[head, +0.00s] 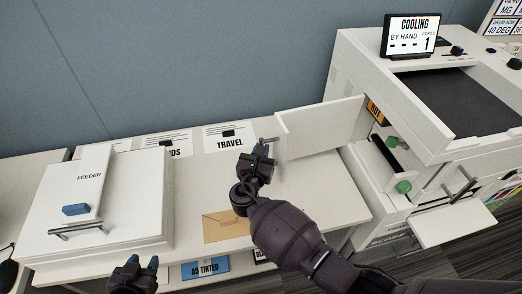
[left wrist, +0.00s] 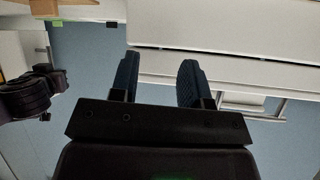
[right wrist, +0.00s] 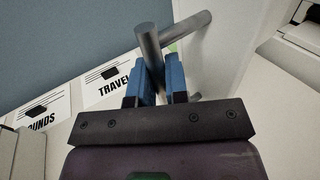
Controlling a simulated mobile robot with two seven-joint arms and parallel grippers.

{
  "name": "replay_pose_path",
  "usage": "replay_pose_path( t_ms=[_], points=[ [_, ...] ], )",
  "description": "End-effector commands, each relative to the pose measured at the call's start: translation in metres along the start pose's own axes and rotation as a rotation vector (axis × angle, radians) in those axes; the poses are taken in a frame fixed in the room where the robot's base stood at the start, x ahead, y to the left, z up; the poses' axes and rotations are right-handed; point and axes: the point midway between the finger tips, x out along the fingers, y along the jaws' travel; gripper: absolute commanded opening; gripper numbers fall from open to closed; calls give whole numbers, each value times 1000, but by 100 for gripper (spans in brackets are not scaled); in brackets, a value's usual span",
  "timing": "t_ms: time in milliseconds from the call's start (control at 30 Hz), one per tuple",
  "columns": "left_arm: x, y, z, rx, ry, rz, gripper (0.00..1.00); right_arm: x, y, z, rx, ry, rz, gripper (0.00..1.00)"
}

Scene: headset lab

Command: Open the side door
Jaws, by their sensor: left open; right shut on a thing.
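The side door (head: 318,128) is a white panel on the left side of the white machine (head: 345,75). It stands swung out from the machine, over the table. My right gripper (head: 262,152) is shut on the door's grey bar handle (right wrist: 150,48) at the door's outer edge. The right wrist view shows the blue fingers on either side of the bar, with the door (right wrist: 222,50) just to the right. My left gripper (head: 140,264) is open and empty at the bottom of the head view, low near the table's front. Its fingers (left wrist: 158,82) stand apart.
The opening beside the door shows green knobs (head: 403,187) and an orange label (head: 376,111). A lower flap (head: 455,225) juts out at right. A white feeder box (head: 100,210) stands left.

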Motion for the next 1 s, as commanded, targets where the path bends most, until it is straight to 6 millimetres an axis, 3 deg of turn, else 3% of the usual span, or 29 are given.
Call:
replay_pose_path(
  t_ms=[233, 267, 400, 767, 1000],
  points=[
    [0, 0, 0, 0, 0, 0, 43, 0, 0, 0, 0, 0, 0, 0],
    [0, 0, 0, 0, 0, 0, 43, 0, 0, 0, 0, 0, 0, 19],
    [0, 0, 0, 0, 0, 0, 43, 0, 0, 0, 0, 0, 0, 38],
    [0, 0, 0, 0, 0, 0, 43, -6, 0, -1, 0, 1, 0, 38],
    [1, 0, -1, 0, 2, 1, 43, -42, 0, -1, 2, 3, 0, 38]
  ],
)
